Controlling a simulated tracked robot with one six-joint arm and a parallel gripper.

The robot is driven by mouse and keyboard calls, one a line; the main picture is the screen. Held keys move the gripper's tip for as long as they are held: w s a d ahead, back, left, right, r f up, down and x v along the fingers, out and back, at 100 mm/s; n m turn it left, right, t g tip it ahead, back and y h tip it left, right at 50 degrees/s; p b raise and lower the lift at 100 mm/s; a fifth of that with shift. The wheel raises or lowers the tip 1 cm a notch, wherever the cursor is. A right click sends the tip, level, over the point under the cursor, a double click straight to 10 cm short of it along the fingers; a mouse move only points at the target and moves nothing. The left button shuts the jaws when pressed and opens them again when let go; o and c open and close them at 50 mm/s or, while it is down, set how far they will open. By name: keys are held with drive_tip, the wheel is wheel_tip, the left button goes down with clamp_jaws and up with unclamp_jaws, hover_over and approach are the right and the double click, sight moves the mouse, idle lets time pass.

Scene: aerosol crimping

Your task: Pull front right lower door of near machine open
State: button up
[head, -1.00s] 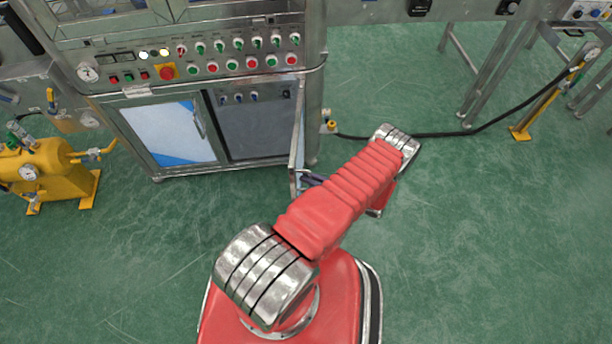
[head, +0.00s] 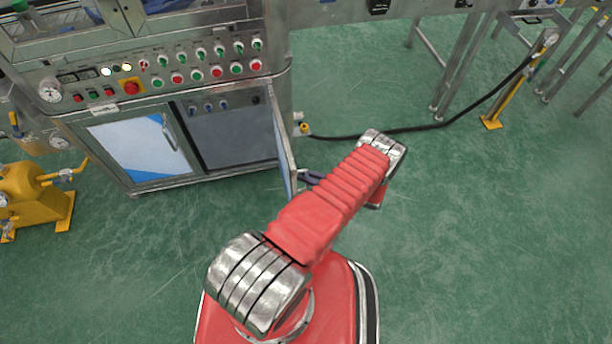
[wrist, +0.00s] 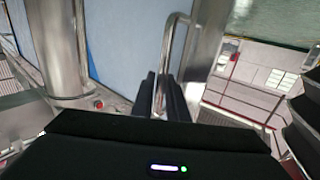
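The near machine's lower right door (head: 284,155) stands swung out from its compartment (head: 230,138), hinged on the right, and shows almost edge-on in the head view. In the wrist view, the door's blue panel (wrist: 125,40) has a metal bar handle (wrist: 166,50). My gripper (wrist: 165,92) has its two dark fingers close together on either side of the handle's lower part. In the head view, my gripper (head: 312,178) is small and partly hidden by the door and my red arm.
The lower left door (head: 145,145) is shut, beneath the control panel (head: 160,75) with knobs and buttons. A black cable (head: 400,131) runs over the floor to a yellow post (head: 500,100). A yellow tank (head: 30,195) stands left. The green floor on the right is open.

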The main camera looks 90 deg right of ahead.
drive_tip(key=o, duration=0.4)
drive_tip(key=v, duration=1.3)
drive_tip(key=shift+s+a, duration=0.1)
drive_tip(key=shift+s, duration=0.3)
idle(0.3)
